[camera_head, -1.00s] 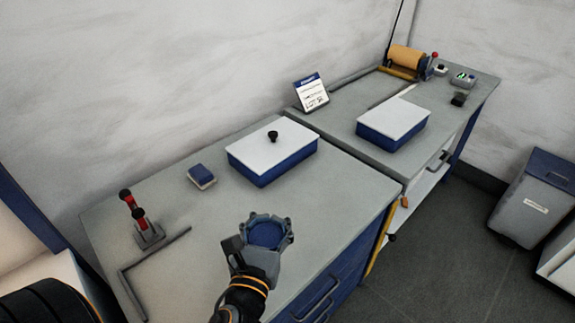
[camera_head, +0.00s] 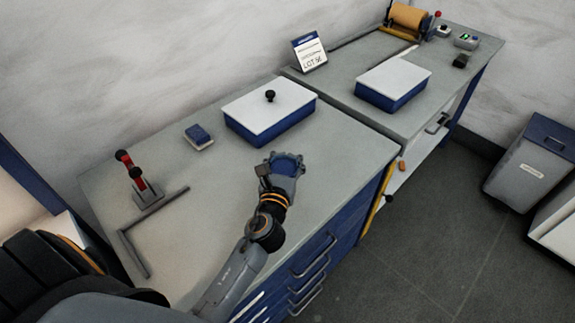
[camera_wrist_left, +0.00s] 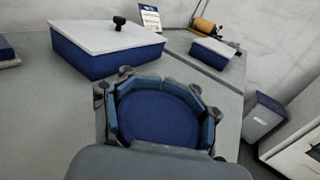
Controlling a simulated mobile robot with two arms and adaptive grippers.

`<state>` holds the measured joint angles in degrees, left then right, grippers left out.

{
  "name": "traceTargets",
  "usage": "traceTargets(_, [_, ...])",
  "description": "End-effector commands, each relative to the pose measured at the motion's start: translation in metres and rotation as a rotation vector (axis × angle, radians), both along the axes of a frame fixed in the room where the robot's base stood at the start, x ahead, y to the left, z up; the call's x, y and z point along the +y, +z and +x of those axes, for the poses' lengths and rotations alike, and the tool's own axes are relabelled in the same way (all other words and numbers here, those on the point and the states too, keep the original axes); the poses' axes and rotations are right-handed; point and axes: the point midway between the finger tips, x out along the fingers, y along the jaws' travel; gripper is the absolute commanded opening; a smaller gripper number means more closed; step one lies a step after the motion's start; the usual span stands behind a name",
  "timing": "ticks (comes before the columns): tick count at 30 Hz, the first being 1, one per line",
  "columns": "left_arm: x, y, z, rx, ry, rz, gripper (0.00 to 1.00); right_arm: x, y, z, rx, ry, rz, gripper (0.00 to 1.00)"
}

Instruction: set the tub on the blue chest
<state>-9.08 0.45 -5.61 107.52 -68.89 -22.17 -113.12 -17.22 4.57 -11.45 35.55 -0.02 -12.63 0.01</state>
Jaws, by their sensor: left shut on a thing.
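My left gripper (camera_head: 284,163) is shut on a round blue tub (camera_head: 286,166), its fingers spread around the rim. In the left wrist view the tub (camera_wrist_left: 160,117) shows as an open blue ring with a flat blue floor, and the gripper hides its near side. The blue chest (camera_head: 318,258) has a grey top (camera_head: 225,195) and blue drawers with grey handles. The tub is over the right part of that top; I cannot tell whether it touches. My right gripper is not in view.
A white-lidded blue box (camera_head: 268,107) stands behind the tub. A small blue block (camera_head: 199,136), a red-handled clamp (camera_head: 141,185) and an angled grey bar (camera_head: 150,225) are on the left. A second bench (camera_head: 345,85) adjoins on the right, with another lidded box (camera_head: 392,85).

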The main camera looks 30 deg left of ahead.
Motion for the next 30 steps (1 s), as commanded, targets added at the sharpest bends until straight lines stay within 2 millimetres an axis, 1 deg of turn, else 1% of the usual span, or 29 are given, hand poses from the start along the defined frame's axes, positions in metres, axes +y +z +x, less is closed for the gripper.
traceTargets(1, [0.001, -0.008, 0.005, 0.001, 0.002, -0.001, 0.11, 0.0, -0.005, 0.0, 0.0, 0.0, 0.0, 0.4])
traceTargets(3, [0.0, -0.023, 0.005, 0.002, 0.001, -0.004, 0.11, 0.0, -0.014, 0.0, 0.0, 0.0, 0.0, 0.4])
traceTargets(6, [0.001, -0.035, 0.005, 0.001, 0.001, -0.002, 0.11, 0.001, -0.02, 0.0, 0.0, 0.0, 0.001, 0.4])
traceTargets(15, [0.001, -0.035, 0.004, 0.0, 0.0, 0.0, 0.11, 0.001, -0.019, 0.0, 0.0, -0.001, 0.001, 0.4])
traceTargets(20, [0.001, -0.041, 0.004, 0.001, 0.0, 0.001, 0.11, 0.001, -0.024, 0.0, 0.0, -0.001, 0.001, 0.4])
traceTargets(21, [0.001, -0.039, 0.004, 0.001, 0.0, 0.0, 0.5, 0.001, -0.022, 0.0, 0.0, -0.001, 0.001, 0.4])
traceTargets(23, [0.001, -0.039, 0.004, 0.001, 0.0, 0.0, 0.63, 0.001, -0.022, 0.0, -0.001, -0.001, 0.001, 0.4])
traceTargets(24, [0.001, -0.039, 0.004, 0.001, 0.0, 0.0, 0.71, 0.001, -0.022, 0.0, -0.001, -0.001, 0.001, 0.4])
traceTargets(26, [0.001, -0.039, 0.004, 0.001, 0.0, 0.0, 0.81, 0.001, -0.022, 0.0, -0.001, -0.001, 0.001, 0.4])
traceTargets(30, [0.001, -0.039, 0.004, 0.001, 0.0, 0.0, 0.81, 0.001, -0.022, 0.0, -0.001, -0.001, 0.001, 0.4])
